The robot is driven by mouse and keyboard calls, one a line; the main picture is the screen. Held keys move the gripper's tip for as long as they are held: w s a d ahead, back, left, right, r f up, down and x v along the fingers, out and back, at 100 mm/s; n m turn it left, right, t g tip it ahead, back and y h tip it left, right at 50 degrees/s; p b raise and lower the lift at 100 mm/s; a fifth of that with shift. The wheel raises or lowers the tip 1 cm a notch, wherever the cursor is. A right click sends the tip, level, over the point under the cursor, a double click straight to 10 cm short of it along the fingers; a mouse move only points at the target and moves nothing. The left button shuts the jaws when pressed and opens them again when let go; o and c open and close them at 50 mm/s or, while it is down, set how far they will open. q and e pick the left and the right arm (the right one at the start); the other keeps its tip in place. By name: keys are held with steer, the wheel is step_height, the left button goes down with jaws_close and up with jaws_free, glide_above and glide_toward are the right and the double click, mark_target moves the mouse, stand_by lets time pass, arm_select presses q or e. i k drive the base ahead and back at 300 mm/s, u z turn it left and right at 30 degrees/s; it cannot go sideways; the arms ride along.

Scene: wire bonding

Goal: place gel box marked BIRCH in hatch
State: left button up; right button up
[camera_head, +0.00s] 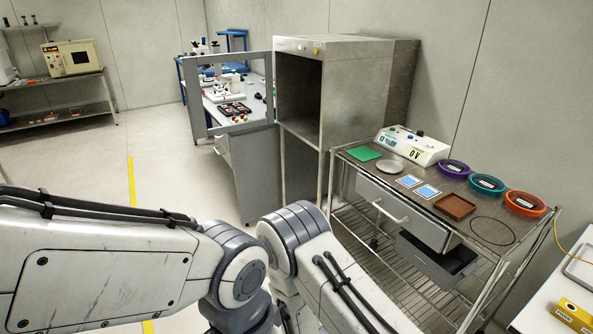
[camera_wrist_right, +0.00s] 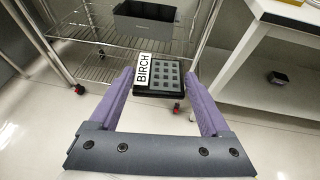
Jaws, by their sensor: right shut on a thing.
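The gel box (camera_wrist_right: 157,82) is a dark, flat box with a grid of square cells and a white label reading BIRCH. My right gripper (camera_wrist_right: 159,75) is shut on it, one purple finger at each side, and holds it above the floor in the right wrist view. The hatch (camera_head: 356,105) is a tall steel cabinet at the back middle of the head view. Its dark opening faces left, and its framed door (camera_head: 236,62) stands swung open. Both arms show in the head view, but neither gripper does. The gel box is not visible there either.
A steel wire-shelf cart (camera_head: 470,228) stands right of the hatch, with a meter (camera_head: 412,146), a green pad (camera_head: 363,153), a brown tray (camera_head: 455,206) and purple, teal and orange round dishes. Floor at left is clear.

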mark_target(313, 124)
steer(key=u, duration=0.35)
steer(key=i, duration=3.45)
steer(key=z, duration=0.05)
